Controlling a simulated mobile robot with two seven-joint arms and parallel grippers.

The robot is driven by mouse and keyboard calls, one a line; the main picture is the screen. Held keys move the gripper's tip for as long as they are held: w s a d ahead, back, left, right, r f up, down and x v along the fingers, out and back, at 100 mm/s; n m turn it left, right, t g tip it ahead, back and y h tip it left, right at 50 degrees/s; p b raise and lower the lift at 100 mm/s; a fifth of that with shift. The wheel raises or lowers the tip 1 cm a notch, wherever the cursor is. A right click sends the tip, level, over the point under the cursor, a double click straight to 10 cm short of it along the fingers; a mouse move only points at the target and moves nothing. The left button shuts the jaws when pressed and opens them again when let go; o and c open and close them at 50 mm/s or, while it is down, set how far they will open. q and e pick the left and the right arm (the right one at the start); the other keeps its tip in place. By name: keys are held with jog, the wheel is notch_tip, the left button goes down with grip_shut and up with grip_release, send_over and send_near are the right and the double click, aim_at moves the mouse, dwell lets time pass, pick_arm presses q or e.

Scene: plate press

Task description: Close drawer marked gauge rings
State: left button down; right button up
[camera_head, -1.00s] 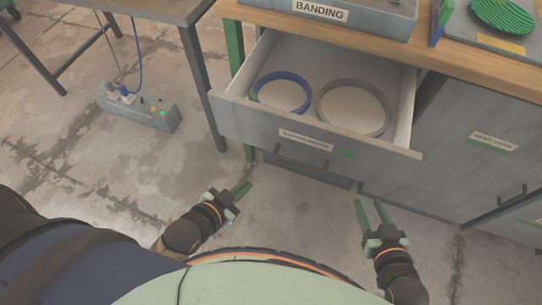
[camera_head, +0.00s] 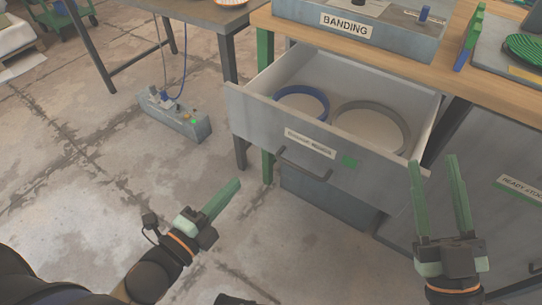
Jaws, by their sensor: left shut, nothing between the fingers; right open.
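The grey drawer (camera_head: 270,145) under the wooden bench stands pulled open. Its front carries a small label too blurred to read, a green patch (camera_head: 349,161) and a dark bar handle (camera_head: 304,163). Inside lie a blue ring (camera_head: 317,93) and a grey ring (camera_head: 398,120). My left gripper (camera_head: 228,192) is shut and empty, in front of the drawer to the left of and below the handle. My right gripper (camera_head: 437,163) is open and empty, with fingers pointing up near the drawer's right front corner. Neither visibly holds the drawer.
A grey box marked BANDING (camera_head: 360,35) stands on the bench top (camera_head: 480,78) above the drawer. A control box with cables (camera_head: 178,118) lies on the floor at left. A READY STOCK cabinet (camera_head: 490,200) is at right.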

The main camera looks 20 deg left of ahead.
pick_arm(q)
jog(key=m, duration=0.1)
jog(key=b, duration=0.1)
send_near(279, 136)
jog(key=w, duration=0.3)
jog(key=w+d, duration=0.1)
jog(key=w+b, duration=0.1)
jog(key=shift+w+d+f+t, duration=0.15)
jog(key=shift+d+f+t, duration=0.15)
jog(key=shift+f, duration=0.1)
jog(key=shift+w+d, duration=0.15)
jog(key=shift+w, duration=0.45)
pick_arm(e)
jog(key=s+r+n+y, duration=0.4)
jog(key=y, duration=0.2)
jog(key=shift+s+a+r+n, duration=0.2)
jog(key=shift+a+r+n, duration=0.1)
jog(key=shift+r, duration=0.05)
pick_arm(q)
jog(key=shift+w, duration=0.1)
